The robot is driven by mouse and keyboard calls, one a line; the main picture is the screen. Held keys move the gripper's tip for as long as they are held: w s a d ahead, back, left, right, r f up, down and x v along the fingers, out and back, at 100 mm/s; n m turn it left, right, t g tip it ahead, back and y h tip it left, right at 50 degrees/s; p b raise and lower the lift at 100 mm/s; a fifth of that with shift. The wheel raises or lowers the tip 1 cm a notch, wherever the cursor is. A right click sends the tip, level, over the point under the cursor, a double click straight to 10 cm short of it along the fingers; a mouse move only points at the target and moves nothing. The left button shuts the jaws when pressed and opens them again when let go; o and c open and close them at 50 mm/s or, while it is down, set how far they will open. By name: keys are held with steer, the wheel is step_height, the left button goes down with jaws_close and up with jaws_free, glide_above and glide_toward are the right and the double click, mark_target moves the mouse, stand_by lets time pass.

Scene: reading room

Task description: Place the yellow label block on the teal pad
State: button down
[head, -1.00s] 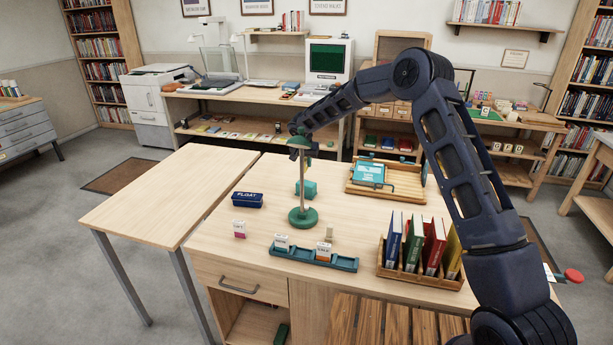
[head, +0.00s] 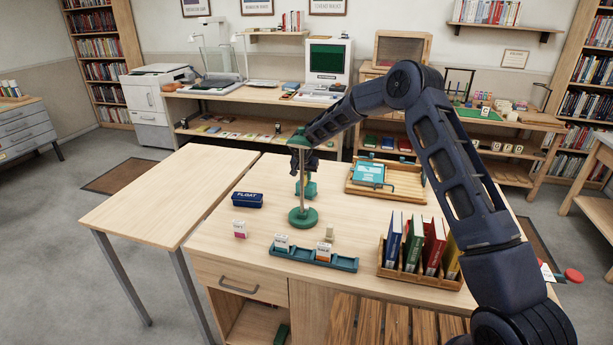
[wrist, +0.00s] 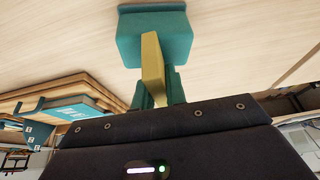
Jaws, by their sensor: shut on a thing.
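The yellow label block (wrist: 152,68) is between the fingers of my gripper (wrist: 157,92) in the wrist view. My gripper is shut on it. The teal pad (wrist: 154,36) shows as a blocky teal piece just beyond the yellow block, whose far end overlaps it in the picture; I cannot tell whether they touch. In the head view, the teal pad (head: 309,189) is on the wooden table behind the green stand's pole. My gripper (head: 306,170) is right above it, partly hidden by that pole. The yellow block cannot be made out there.
The green-based stand (head: 303,217) is close in front of my gripper. A wooden tray (head: 408,188) with a teal item lies to the right. A book rack (head: 432,281), a teal holder (head: 345,264) and a blue FLOAT box (head: 247,200) are nearer. The table's left part is clear.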

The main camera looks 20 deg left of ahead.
steer(key=c, duration=1.4)
jaws_free()
steer(key=shift+c, duration=0.2)
steer(key=r, duration=0.6)
steer(key=s+r, duration=0.1)
steer(key=r, duration=0.1)
steer(key=shift+r, duration=1)
